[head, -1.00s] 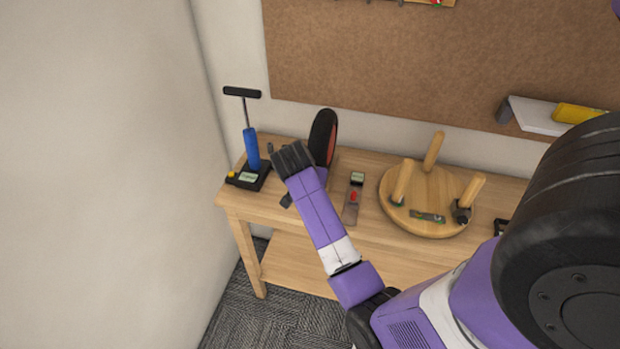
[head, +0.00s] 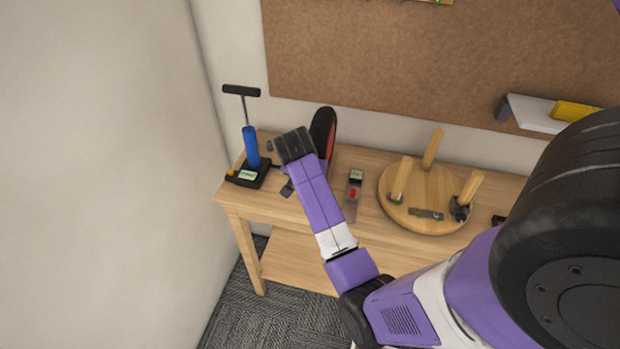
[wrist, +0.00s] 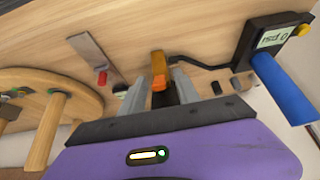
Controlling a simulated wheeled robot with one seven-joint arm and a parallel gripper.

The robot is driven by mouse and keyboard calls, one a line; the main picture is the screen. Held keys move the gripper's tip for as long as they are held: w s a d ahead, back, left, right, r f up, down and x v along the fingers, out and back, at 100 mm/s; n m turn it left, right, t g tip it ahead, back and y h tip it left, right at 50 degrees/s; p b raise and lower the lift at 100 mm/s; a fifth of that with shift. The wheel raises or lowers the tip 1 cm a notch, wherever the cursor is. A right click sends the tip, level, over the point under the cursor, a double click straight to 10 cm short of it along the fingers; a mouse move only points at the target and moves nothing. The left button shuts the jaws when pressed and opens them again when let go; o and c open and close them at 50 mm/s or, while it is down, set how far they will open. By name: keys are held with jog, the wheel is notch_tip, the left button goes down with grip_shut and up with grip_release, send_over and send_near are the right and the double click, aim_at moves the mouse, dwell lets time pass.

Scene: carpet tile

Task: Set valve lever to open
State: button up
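An orange lever (wrist: 159,70) shows in the wrist view, at the end of a black hose (wrist: 200,64) that runs to the tyre pump. My gripper (wrist: 157,84) has its two grey fingers apart, one on each side of the lever; I cannot tell whether they touch it. In the head view my gripper (head: 294,146) is over the left part of the bench and hides the lever. The pump (head: 250,148) stands left of it with a blue barrel and black T-handle. Its display (wrist: 273,37) appears to read 0 psi in the wrist view.
A tool with a red part (head: 353,194) and a round wooden stool top with upturned legs (head: 415,190) are farther right on the bench (head: 225,193). A wall closes the left side.

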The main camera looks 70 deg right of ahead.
jog(key=b+v, duration=0.1)
jog(key=v, duration=0.6)
jog(key=shift+a+r, duration=0.2)
jog(key=shift+r, duration=0.15)
jog(key=shift+w, duration=0.1)
dwell(0.4)
